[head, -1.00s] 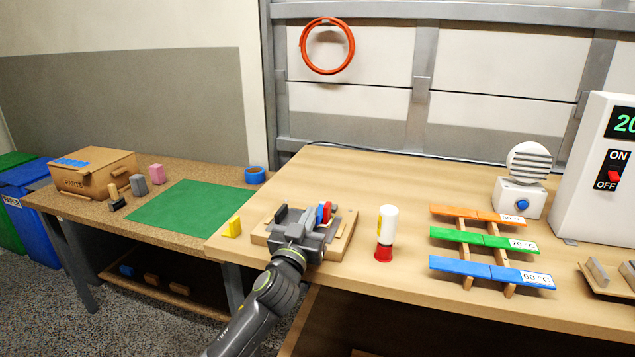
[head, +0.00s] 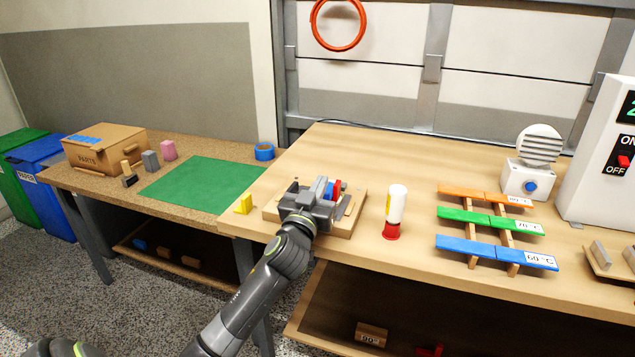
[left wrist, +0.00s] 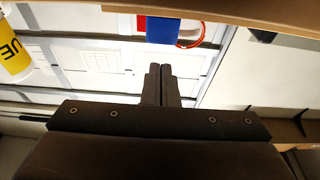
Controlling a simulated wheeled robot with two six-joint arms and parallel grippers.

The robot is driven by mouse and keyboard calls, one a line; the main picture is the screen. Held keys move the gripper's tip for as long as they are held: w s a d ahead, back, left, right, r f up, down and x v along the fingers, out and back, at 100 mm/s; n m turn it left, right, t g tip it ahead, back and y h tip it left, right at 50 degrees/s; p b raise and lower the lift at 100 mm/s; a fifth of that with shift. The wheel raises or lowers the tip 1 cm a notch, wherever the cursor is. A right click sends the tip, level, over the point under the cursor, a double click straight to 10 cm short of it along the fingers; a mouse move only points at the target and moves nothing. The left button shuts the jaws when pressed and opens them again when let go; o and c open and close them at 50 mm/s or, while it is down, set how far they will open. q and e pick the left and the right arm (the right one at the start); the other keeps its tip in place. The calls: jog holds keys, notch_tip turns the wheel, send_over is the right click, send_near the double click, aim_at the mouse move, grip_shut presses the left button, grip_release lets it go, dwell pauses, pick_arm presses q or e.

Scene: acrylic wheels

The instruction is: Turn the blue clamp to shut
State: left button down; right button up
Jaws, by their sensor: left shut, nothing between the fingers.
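The blue clamp (head: 329,190) is a small blue piece on a wooden fixture board (head: 347,224) near the front edge of the workbench. A red piece (head: 337,189) stands just right of it. My left gripper (head: 318,187) is over the board, its shut, empty fingers close to the blue clamp; I cannot tell whether they touch it. In the left wrist view the shut fingertips (left wrist: 160,70) point up at a blue block (left wrist: 163,30), likely the clamp, with a small gap in the picture. My gripper hides much of the fixture. My right gripper is not in view.
A yellow block (head: 243,204) lies left of the board. A white and red bottle (head: 395,212) stands close on its right. Coloured temperature strips (head: 488,248) lie further right. A green mat (head: 203,184) and parts box (head: 103,149) are on the left table.

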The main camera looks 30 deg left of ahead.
pick_arm(q)
jog(key=shift+s+d+r, duration=0.1)
jog(key=shift+s+r, duration=0.15)
jog(key=shift+r, duration=0.55)
jog(key=s+f+g+b, duration=0.2)
jog(key=s+f+g, duration=0.7)
jog(key=s+f, duration=1.3)
jog(key=s+d+f+m+g+h, duration=0.1)
jog(key=s+d+f+g+h, duration=0.2)
jog(key=s, duration=0.6)
jog(key=s+d+f+m+g, duration=0.1)
jog(key=s+d+f+g, duration=0.3)
jog(key=s, duration=0.5)
jog(key=a+f+g+p, duration=0.2)
jog(key=a+f+p, duration=0.1)
jog(key=f, duration=1.9)
jog(key=s+d+f+p, duration=0.1)
jog(key=s+f+p, duration=0.1)
jog(key=s+f, duration=1.2)
jog(key=shift+s+d+g+h, duration=0.2)
jog(key=shift+g+h, duration=0.1)
jog(key=shift+g, duration=0.1)
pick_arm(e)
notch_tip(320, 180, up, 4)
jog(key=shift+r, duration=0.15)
